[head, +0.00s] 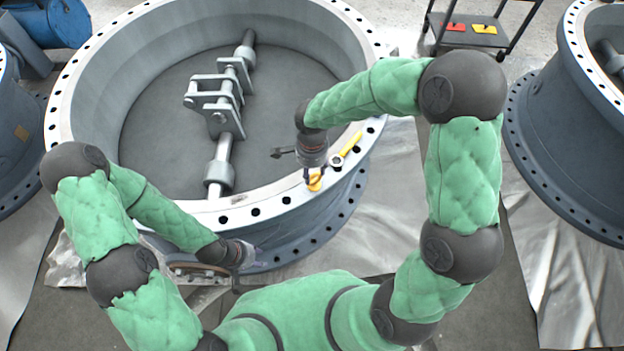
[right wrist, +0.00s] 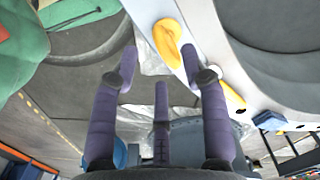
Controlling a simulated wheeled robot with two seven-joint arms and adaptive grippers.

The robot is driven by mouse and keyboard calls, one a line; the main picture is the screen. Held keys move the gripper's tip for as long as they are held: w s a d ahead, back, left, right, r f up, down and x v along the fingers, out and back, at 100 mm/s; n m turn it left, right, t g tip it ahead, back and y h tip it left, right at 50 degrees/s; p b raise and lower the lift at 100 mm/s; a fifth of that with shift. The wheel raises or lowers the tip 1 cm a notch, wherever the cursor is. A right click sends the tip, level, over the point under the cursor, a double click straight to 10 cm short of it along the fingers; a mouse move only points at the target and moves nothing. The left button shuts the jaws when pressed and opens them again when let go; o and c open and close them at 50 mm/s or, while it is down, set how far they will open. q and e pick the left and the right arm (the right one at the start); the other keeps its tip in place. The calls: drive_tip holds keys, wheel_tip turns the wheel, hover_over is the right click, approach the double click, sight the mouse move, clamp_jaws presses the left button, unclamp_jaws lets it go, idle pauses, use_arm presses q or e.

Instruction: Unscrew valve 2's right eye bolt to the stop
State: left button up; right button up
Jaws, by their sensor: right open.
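Valve 2 (head: 265,212) is the large grey ring-flanged valve in the middle of the head view. A yellow eye bolt (head: 315,182) sits on the near right part of its flange. My right gripper (head: 314,170) points down at this bolt. In the right wrist view, the yellow eye bolt (right wrist: 168,42) shows just beyond the spread fingertips of my right gripper (right wrist: 160,62), which is open and empty. Whether a finger touches the bolt I cannot tell. My left gripper (head: 240,255) is low by the valve's near outer side; its fingers are too small to read.
A wrench with a yellow handle (head: 350,146) lies on the flange beside the bolt. A disc with linkage (head: 215,105) fills the valve's bore. Other valves stand at the left (head: 15,140) and right (head: 560,120). A dark cart (head: 480,35) with red and yellow items stands behind.

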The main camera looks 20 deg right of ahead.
sight(312, 177)
drive_tip(key=shift+f+b, duration=0.65)
drive_tip(key=shift+f, duration=1.7)
clamp_jaws()
